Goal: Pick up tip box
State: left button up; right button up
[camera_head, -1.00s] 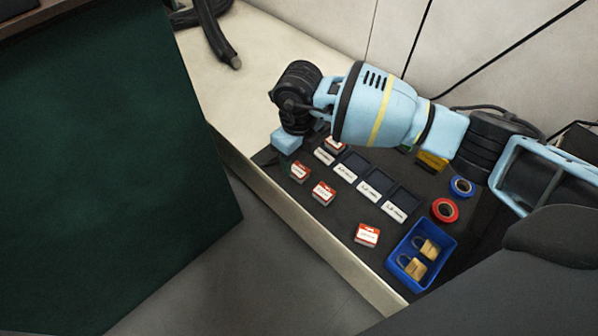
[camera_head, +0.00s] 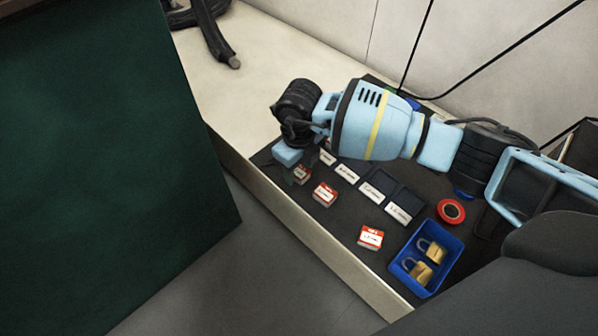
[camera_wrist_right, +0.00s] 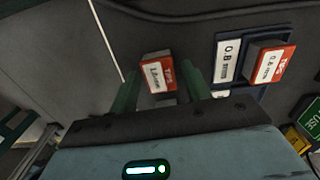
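Three small red-and-white tip boxes show on the dark mat in the head view: one beside my right gripper (camera_head: 293,170), partly hidden (camera_head: 302,175), one further right (camera_head: 324,194), and one near the blue bin (camera_head: 371,237). My right gripper is open, pointing down over the first box. In the right wrist view its two green fingers (camera_wrist_right: 160,82) stand apart, with a tip box (camera_wrist_right: 157,73) between and just beyond them. I cannot tell whether they touch it. Another tip box (camera_wrist_right: 270,62) sits in a labelled slot on the right. My left gripper is out of view.
A row of dark labelled slots (camera_head: 372,192) lies behind the loose boxes. A blue bin (camera_head: 407,281) with padlocks (camera_head: 432,251) and a red tape roll (camera_head: 451,211) are on the right. A dark hose (camera_head: 213,35) lies at the back left.

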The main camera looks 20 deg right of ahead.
aim_at(299, 172)
jog(key=c, duration=0.8)
jog(key=shift+r, duration=0.1)
jog(key=shift+r+p, duration=0.4)
jog(key=shift+r, duration=0.05)
jog(key=r, duration=0.1)
jog(key=r+p, duration=0.1)
jog(key=p, duration=0.1)
jog(key=shift+s+a+r, duration=0.1)
jog(key=shift+s+r, duration=0.15)
jog(key=shift+r, duration=0.15)
jog(key=shift+s+a+r+p, duration=0.2)
jog(key=shift+s+a+p, duration=0.9)
jog(key=shift+s, duration=1.25)
jog(key=shift+s+a+r+p, duration=0.15)
jog(key=shift+s+a+p, duration=0.95)
jog(key=shift+s, duration=1.25)
jog(key=shift+s+a+r+p, duration=0.2)
jog(key=shift+s+a+p, duration=0.9)
jog(key=shift+s, duration=1.25)
